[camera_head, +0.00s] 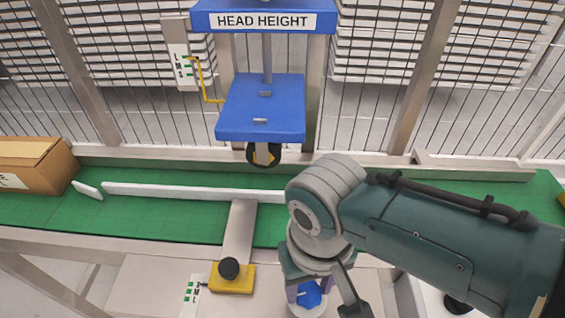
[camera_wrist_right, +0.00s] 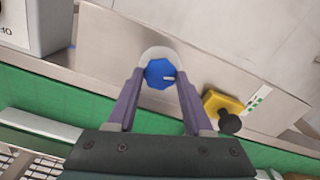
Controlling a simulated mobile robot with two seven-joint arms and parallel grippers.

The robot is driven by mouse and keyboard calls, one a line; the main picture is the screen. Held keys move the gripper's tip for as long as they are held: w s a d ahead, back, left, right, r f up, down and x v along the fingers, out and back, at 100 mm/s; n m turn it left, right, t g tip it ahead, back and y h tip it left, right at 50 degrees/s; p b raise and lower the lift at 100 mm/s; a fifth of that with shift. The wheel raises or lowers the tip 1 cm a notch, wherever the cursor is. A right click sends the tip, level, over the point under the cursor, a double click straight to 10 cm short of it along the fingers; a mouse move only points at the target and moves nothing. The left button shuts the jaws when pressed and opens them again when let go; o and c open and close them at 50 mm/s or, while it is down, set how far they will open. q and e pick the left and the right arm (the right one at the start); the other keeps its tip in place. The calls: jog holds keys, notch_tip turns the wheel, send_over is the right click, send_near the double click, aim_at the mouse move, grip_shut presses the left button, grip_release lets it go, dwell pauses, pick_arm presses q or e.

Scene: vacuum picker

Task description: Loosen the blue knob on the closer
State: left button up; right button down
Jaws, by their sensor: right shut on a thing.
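The blue knob (camera_wrist_right: 160,73) shows in the right wrist view as a faceted knob with a white mark, on a pale round base on the metal front ledge. In the head view only part of the blue knob (camera_head: 309,297) shows, below my right wrist. My right gripper (camera_wrist_right: 161,78) has its two purple fingers on either side of the knob and is shut on it. In the head view the right gripper (camera_head: 307,291) points down, its fingers partly hidden by my arm. My left gripper is in neither view.
A yellow block with a black knob (camera_head: 230,270) sits left of my right gripper. A green conveyor (camera_head: 150,222) with a white guide rail (camera_head: 190,192) runs behind. A cardboard box (camera_head: 38,165) is at left.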

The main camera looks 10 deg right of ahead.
aim_at(309, 292)
jog(key=shift+n, duration=1.2)
jog(key=shift+c, duration=1.5)
grip_release()
notch_tip(309, 292, up, 10)
jog(key=p, duration=0.6)
